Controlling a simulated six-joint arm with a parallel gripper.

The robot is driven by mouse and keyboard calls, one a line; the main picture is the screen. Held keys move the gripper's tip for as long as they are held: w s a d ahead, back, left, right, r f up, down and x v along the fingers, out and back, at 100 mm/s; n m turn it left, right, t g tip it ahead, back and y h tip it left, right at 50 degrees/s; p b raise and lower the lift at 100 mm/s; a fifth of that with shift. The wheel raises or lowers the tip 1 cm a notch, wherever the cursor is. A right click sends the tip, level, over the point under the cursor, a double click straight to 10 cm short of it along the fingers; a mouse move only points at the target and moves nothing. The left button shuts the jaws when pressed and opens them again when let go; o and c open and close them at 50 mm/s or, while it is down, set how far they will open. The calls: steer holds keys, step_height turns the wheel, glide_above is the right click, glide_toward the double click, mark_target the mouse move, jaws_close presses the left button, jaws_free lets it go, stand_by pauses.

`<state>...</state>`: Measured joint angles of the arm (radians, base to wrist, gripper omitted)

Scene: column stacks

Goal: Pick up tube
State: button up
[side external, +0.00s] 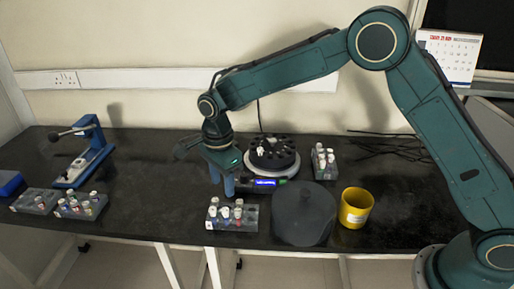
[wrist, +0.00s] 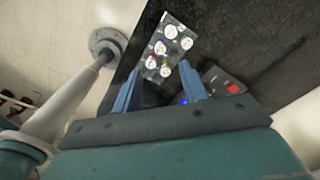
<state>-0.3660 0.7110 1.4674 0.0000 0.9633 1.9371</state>
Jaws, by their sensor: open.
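Several capped tubes (side external: 225,212) stand in a grey rack (side external: 247,225) at the front edge of the table. The same tubes (wrist: 171,31) show in the wrist view, mostly white-capped, in their rack (wrist: 184,46) beyond my fingertips. My gripper (side external: 228,190) hangs with its blue fingers above and just behind this rack. In the wrist view, my gripper (wrist: 160,70) has its two fingers spread apart, with no tube held between them. Which single tube is meant cannot be told.
A centrifuge (side external: 272,154) with a blue display stands behind, its dark round lid (side external: 303,215) in front. A yellow cup (side external: 356,207) and another tube rack (side external: 324,162) are on the right. More racks (side external: 36,201) and a blue press (side external: 93,150) stand left.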

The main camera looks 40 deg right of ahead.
mark_target(225, 209)
steer(key=shift+f, duration=1.95)
steer(key=shift+f, duration=2.6)
jaws_close()
